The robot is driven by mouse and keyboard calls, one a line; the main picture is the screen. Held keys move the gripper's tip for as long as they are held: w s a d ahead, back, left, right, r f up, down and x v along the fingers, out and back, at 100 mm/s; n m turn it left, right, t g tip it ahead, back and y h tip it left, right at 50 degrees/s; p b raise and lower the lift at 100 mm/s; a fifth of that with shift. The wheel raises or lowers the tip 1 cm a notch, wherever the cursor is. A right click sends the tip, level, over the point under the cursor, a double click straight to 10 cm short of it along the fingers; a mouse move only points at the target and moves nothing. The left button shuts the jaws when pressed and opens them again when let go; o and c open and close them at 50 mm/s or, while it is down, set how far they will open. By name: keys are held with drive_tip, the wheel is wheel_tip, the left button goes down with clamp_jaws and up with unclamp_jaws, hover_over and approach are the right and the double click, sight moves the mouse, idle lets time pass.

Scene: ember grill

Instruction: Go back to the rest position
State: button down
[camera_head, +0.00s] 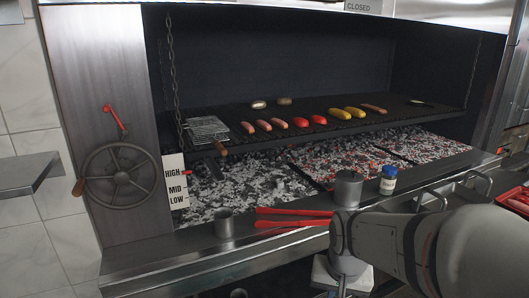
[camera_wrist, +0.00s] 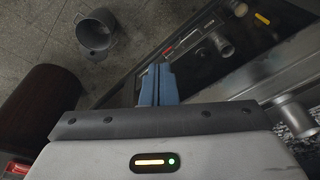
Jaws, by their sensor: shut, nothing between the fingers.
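My gripper (camera_wrist: 158,72) shows in the wrist view as two blue fingers pressed together, with nothing between them. They point toward the floor and the dark front of the grill and appear to touch nothing. In the head view my arm reaches in from the lower right, in front of the grill's front ledge (camera_head: 170,262). The fingertips cannot be made out there.
Sausages and vegetables lie on the grate (camera_head: 225,140) above coals. A bucket (camera_wrist: 97,32) stands on the floor.

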drive_tip(key=s+r+n+p, duration=0.3)
drive_tip(key=s+r, duration=0.5)
drive_tip(key=shift+d+p, duration=0.2)
drive_tip(key=shift+p, duration=0.1)
idle(0.3)
